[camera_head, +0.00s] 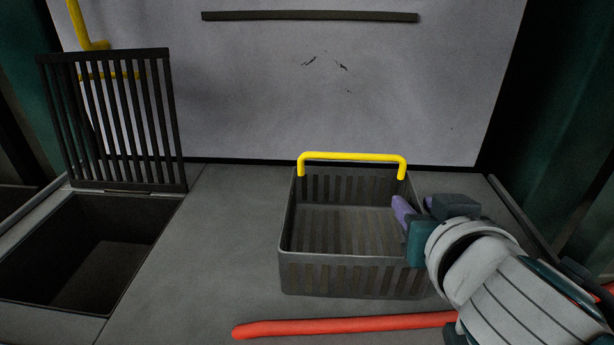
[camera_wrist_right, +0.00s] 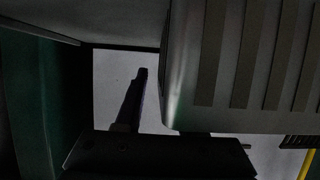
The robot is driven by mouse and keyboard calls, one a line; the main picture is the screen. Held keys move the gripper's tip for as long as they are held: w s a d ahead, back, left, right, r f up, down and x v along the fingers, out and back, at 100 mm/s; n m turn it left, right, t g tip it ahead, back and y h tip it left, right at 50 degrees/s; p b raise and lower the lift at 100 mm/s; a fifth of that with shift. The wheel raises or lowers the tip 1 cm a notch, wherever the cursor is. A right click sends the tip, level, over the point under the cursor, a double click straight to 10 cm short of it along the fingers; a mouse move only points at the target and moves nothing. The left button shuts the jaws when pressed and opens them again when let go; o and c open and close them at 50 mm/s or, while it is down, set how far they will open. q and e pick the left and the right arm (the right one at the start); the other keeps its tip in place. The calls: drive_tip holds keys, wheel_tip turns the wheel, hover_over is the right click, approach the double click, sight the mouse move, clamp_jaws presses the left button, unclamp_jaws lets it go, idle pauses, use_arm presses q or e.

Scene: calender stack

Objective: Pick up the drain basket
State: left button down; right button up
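The drain basket (camera_head: 350,275) is a dark grey slotted box with a yellow handle (camera_head: 352,156) on its far side. It stands upright and empty on the grey floor, right of an open drain pit. My right gripper (camera_head: 415,207) is at the basket's right wall. Its purple fingertips are apart, one over the inside of the rim and one outside it. In the right wrist view one dark finger (camera_wrist_right: 135,102) stands beside the basket's wall (camera_wrist_right: 240,65) with a small gap. The other finger is hidden there. My left gripper is not in view.
The drain pit (camera_head: 85,250) is open at the left, its slatted grate (camera_head: 115,120) raised upright behind it. A red bar (camera_head: 340,325) lies in front of the basket. A pale wall (camera_head: 300,110) stands behind. Floor between pit and basket is clear.

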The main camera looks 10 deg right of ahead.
clamp_jaws()
idle(1.2)
